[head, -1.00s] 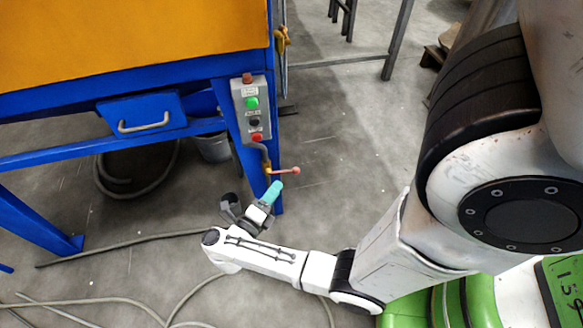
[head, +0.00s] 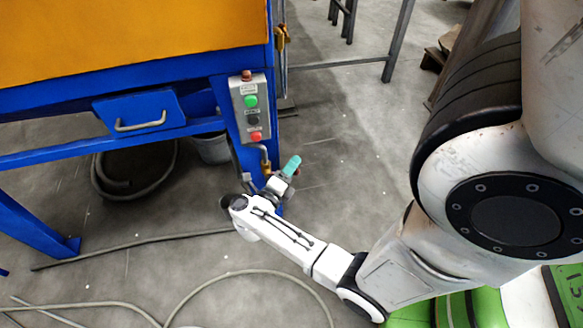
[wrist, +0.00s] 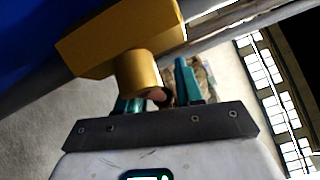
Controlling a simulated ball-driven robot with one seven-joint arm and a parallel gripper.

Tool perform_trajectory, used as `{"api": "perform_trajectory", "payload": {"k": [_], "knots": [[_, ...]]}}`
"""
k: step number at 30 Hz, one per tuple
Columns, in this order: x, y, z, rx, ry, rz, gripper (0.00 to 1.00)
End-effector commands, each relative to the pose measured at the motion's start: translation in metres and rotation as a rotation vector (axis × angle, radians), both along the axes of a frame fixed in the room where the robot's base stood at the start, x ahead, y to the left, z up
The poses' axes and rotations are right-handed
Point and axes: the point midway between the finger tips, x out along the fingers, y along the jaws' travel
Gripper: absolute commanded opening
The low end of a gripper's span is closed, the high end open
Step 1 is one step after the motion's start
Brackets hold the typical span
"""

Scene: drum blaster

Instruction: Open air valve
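The air valve is a small brass fitting (head: 265,164) below the control box on the blue leg. In the wrist view its yellow brass body (wrist: 118,38) is large and close, with a round stem pointing toward my gripper. My gripper (head: 290,167) has teal fingers and is right at the valve, covering the lever in the head view. In the wrist view the fingers (wrist: 158,92) stand apart, one partly hidden behind the brass stem. A small reddish-dark piece, perhaps the lever, shows between them. I cannot tell whether a finger touches it.
The control box (head: 252,108) with green, black and red buttons is just above the valve. A blue drawer (head: 140,116) is to its left. A bucket (head: 212,149) and a coiled hose (head: 137,192) lie under the machine.

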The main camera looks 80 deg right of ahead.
Motion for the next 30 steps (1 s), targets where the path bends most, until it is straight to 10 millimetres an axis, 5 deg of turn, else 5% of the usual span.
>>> {"api": "perform_trajectory", "payload": {"k": [13, 30], "knots": [[0.0003, 0.0003, -0.0001, 0.0, 0.0, 0.0, 0.0], [0.0009, 0.0006, -0.002, 0.017, -0.039, 0.0, 0.0]]}}
